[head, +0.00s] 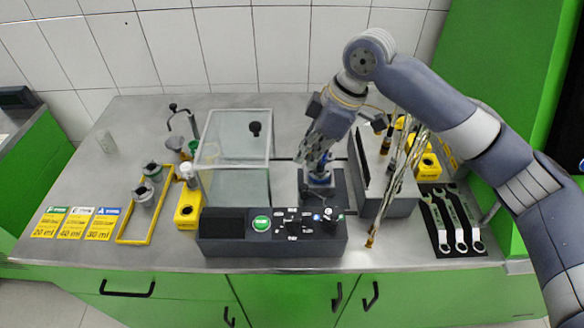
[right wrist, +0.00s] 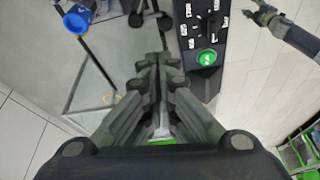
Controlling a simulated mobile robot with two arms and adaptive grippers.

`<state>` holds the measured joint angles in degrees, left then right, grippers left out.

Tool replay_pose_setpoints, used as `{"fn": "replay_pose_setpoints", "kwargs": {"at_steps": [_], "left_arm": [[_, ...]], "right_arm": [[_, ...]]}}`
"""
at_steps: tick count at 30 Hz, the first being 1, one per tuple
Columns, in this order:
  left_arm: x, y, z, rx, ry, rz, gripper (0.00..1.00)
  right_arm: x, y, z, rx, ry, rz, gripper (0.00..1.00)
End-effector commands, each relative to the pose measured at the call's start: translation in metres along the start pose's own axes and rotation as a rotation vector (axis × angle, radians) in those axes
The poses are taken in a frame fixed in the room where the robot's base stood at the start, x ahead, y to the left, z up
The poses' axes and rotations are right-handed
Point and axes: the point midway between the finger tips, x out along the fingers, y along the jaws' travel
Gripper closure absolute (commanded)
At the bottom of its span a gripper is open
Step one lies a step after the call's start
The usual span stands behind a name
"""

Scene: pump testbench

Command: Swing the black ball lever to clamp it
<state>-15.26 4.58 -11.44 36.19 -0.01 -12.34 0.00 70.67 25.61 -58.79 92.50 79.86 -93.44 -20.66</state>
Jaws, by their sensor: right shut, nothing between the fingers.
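My right gripper (head: 316,160) hangs over the fixture (head: 320,188) behind the control panel. Its fingers are shut and hold nothing; they also show in the right wrist view (right wrist: 160,62). In that view a black lever with a round black end (right wrist: 165,21) and a second round black end (right wrist: 135,20) lie just beyond the fingertips, with no clear contact. A blue round part (right wrist: 77,20) is left of them. In the head view the gripper hides most of the lever. A grey jointed part, perhaps my left gripper (right wrist: 264,14), shows small at the wrist view's upper right.
The control panel (head: 270,238) with a green button (head: 261,223) stands in front. A clear box (head: 234,150) with a black knob (head: 255,128) is left of the gripper. A grey bin (head: 388,208) and wrenches (head: 460,225) are on the right.

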Motion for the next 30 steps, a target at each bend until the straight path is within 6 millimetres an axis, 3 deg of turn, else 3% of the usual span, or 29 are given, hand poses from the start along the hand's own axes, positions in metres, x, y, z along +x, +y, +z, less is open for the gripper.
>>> {"fn": "replay_pose_setpoints", "kwargs": {"at_steps": [4,9,12,16,23,30], "left_arm": [[-0.001,0.003,0.016,-0.001,-0.022,0.003,0.52],[-0.005,0.009,0.055,-0.001,-0.079,0.010,0.52],[-0.008,0.010,0.064,0.000,-0.093,0.012,0.52],[-0.013,0.009,0.055,0.000,-0.080,0.010,0.52],[-0.024,0.003,0.015,0.000,-0.022,0.005,0.52],[-0.030,0.004,0.022,0.000,-0.036,0.006,0.52]], "right_arm": [[0.000,0.000,0.000,0.000,0.000,-0.001,1.00],[0.000,0.000,0.000,0.000,0.000,0.000,1.00],[0.005,0.000,0.000,0.001,0.000,-0.001,1.00],[0.022,-0.001,0.000,0.002,-0.002,-0.003,1.00],[0.065,-0.001,-0.001,0.001,-0.001,-0.003,1.00],[0.094,0.000,-0.001,0.001,0.000,0.001,1.00]]}}
